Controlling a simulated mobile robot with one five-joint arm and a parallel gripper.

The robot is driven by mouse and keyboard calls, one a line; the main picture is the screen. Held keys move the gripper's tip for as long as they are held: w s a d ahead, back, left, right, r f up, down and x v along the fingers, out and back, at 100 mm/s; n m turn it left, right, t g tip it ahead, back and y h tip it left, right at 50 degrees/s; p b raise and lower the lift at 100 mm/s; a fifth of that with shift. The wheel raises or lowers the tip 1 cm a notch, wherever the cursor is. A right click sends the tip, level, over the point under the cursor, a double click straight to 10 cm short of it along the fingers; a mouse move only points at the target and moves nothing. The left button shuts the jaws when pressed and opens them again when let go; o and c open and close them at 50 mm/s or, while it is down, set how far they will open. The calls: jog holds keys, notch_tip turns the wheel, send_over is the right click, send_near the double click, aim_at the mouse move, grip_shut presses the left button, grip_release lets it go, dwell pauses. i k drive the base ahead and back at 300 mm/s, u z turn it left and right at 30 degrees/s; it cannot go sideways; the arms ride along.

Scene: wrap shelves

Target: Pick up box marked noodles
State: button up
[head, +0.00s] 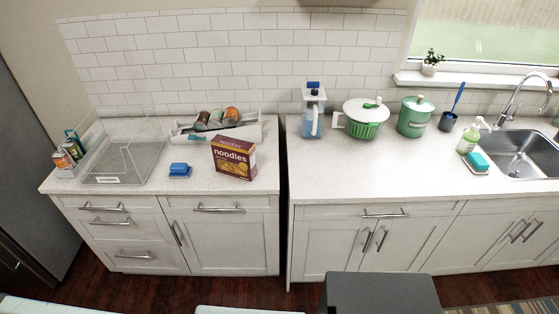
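The box marked noodles (233,158) stands upright on the left counter, near its right end. It is dark red with a yellow lower part, and its printed front faces me. Nothing covers its front. My gripper is not in view, so its state and its distance from the box do not show.
A blue brush (180,170) lies left of the box. A white tray (252,132) with cans stands behind it. A clear bin (120,160) is farther left. A gap (284,200) splits the counters. The right counter's front is clear.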

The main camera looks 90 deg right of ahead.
aim_at(236, 158)
jog(key=k, duration=0.75)
jog(key=z, duration=0.9)
